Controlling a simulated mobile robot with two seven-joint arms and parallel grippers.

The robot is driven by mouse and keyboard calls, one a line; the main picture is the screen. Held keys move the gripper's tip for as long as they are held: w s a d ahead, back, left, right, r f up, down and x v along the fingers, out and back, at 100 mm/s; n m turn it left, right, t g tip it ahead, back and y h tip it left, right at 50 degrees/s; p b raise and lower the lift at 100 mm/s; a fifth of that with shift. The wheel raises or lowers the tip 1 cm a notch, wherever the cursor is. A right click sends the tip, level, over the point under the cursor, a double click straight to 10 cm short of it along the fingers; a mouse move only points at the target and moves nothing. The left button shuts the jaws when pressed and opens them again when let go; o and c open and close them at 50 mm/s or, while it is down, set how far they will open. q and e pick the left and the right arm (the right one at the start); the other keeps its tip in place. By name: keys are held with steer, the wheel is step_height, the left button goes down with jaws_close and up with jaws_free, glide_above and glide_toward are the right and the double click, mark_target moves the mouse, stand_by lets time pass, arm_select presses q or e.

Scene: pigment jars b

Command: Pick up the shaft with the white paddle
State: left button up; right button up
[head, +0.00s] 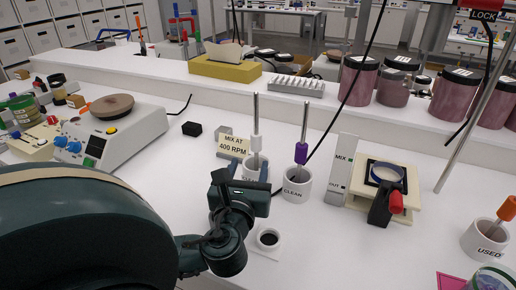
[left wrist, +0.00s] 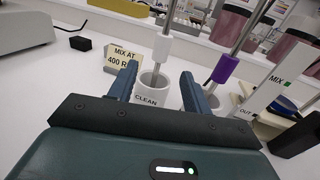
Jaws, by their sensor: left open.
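The shaft with the white paddle (head: 256,143) stands nearly upright in a white cup, partly hidden behind my left gripper (head: 248,187) in the head view. In the left wrist view, the white paddle (left wrist: 161,48) rises from the cup marked CLEAN (left wrist: 150,98). My left gripper (left wrist: 158,73) is open and empty, its fingers to either side of this cup in the picture. I cannot tell whether they reach the shaft. A shaft with a purple paddle (head: 301,153) stands in another CLEAN cup (head: 297,191) just right. My right gripper is not in view.
A MIX AT 400 RPM sign (head: 233,146) stands behind left. Right are a MIX/OUT sign (head: 341,170), a cream device (head: 398,200) and an orange-paddle shaft (head: 507,208) in the USED cup (head: 484,240). A hotplate (head: 120,137) is left.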

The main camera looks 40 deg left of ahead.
mark_target(256, 145)
arm_select(q)
steer(key=p+x, duration=0.1)
steer(key=x, duration=1.1)
steer(key=shift+d+r, duration=0.1)
steer(key=shift+d, duration=0.05)
steer(key=shift+c, duration=0.2)
jaws_close()
